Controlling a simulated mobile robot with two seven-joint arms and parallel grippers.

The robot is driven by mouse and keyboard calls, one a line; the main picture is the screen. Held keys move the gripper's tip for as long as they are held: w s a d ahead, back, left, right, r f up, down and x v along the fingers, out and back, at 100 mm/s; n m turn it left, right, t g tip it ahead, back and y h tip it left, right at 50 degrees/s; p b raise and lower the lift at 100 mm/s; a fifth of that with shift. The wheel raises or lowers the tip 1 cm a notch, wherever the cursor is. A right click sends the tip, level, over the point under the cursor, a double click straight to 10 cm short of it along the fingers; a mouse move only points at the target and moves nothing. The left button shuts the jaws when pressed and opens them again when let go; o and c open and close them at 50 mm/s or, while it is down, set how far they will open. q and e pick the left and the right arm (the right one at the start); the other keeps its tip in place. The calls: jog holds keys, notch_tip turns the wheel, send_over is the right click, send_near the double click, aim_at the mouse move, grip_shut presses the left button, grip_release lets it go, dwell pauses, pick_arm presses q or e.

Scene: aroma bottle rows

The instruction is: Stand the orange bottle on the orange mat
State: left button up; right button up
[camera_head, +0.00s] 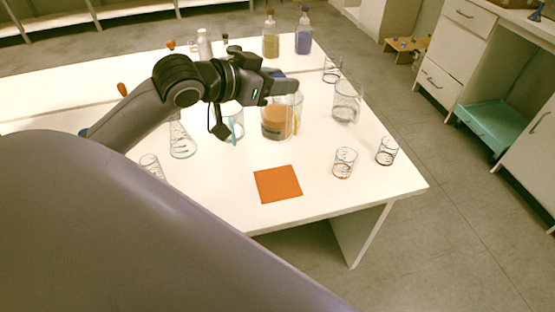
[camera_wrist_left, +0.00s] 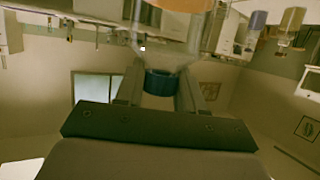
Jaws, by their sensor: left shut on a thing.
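The orange bottle (camera_head: 277,122) is clear with orange contents and appears upright behind the orange mat (camera_head: 278,184). My left gripper (camera_head: 284,82) is shut on its top, where a blue cap shows. In the left wrist view the blue cap (camera_wrist_left: 160,82) sits between the fingers, with the clear bottle body (camera_wrist_left: 170,45) beyond it. I cannot tell whether the bottle's base touches the table. The mat is a flat, bare square near the table's front edge. My right gripper is not in view.
A beaker (camera_head: 346,102) stands right of the bottle, and small glasses (camera_head: 344,163) (camera_head: 387,151) stand right of the mat. A conical flask (camera_head: 182,141) and a beaker (camera_head: 232,124) stand left. Yellow (camera_head: 270,38) and blue (camera_head: 303,36) bottles stand at the back.

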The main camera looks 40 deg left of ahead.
pick_arm(q)
notch_tip(320, 180, down, 18)
jog(key=b, duration=0.1)
jog(key=shift+r+b, duration=0.2)
jog(key=shift+b, duration=0.1)
jog(key=shift+f, duration=0.1)
jog(key=o, duration=1.2)
jog(key=shift+c, duration=0.2)
jog(key=v, duration=1.2)
jog(key=shift+p, duration=0.4)
